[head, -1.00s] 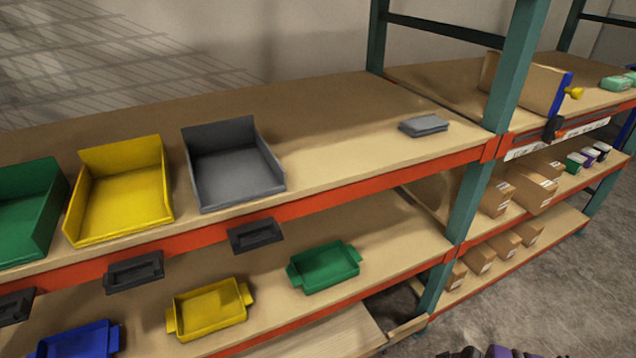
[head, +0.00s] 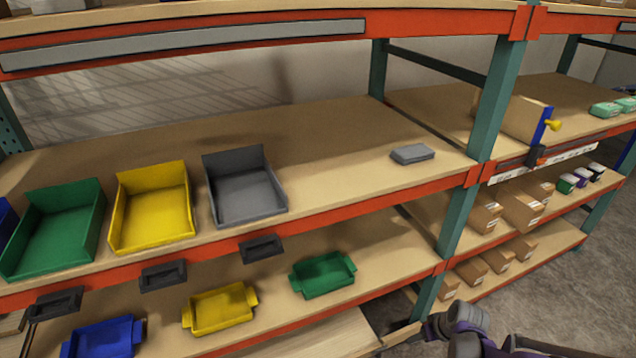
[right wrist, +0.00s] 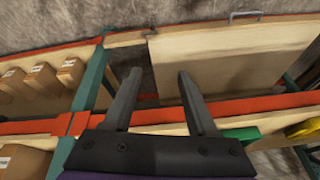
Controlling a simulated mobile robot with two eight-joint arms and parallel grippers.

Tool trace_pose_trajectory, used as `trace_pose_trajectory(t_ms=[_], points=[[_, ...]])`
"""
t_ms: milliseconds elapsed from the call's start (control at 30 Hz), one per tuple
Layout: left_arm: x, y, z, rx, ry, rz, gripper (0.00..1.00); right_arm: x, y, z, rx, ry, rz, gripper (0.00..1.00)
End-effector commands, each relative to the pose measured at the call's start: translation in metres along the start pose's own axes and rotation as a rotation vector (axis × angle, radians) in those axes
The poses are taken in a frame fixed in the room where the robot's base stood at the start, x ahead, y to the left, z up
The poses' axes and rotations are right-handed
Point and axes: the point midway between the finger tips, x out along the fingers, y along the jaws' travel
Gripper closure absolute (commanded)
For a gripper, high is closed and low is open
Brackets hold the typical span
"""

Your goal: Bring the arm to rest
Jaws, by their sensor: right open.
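My right arm (head: 480,338), purple and dark grey, comes in at the bottom right of the head view, in front of the shelving. Its gripper (head: 430,327) is small and partly cut off there. In the right wrist view my right gripper (right wrist: 158,88) has its two dark fingers spread with nothing between them. Beyond the fingers are a shelf's orange beam (right wrist: 250,110) and a pale wooden panel (right wrist: 230,60); the fingers appear apart from both. My left gripper is not in view.
Green (head: 55,235), yellow (head: 152,212) and grey (head: 245,190) open bins stand on the upper shelf, with a small grey item (head: 412,153) to their right. Small blue (head: 105,340), yellow (head: 220,310) and green (head: 322,276) trays sit below.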

Motion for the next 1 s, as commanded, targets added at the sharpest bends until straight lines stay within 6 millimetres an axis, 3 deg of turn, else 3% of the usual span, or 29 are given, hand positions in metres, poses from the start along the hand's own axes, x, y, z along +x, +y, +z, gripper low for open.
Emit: trace_pose_trajectory(t_ms=[33,100,267,500,700,833,1000], points=[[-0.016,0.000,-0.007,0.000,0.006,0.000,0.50,-0.039,-0.018,-0.006,0.005,0.003,0.009,0.42],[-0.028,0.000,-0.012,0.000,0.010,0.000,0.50,-0.076,-0.038,-0.009,0.017,0.007,0.024,0.42],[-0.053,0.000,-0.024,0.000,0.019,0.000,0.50,-0.154,-0.080,-0.004,0.047,0.018,0.058,0.42],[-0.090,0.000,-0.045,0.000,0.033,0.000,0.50,-0.252,-0.133,0.024,0.088,0.049,0.105,0.42],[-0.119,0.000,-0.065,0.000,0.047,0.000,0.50,-0.312,-0.165,0.055,0.118,0.089,0.138,0.42],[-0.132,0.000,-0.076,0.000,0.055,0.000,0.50,-0.334,-0.176,0.071,0.133,0.114,0.153,0.42],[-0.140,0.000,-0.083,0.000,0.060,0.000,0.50,-0.344,-0.181,0.082,0.144,0.131,0.162,0.42]])
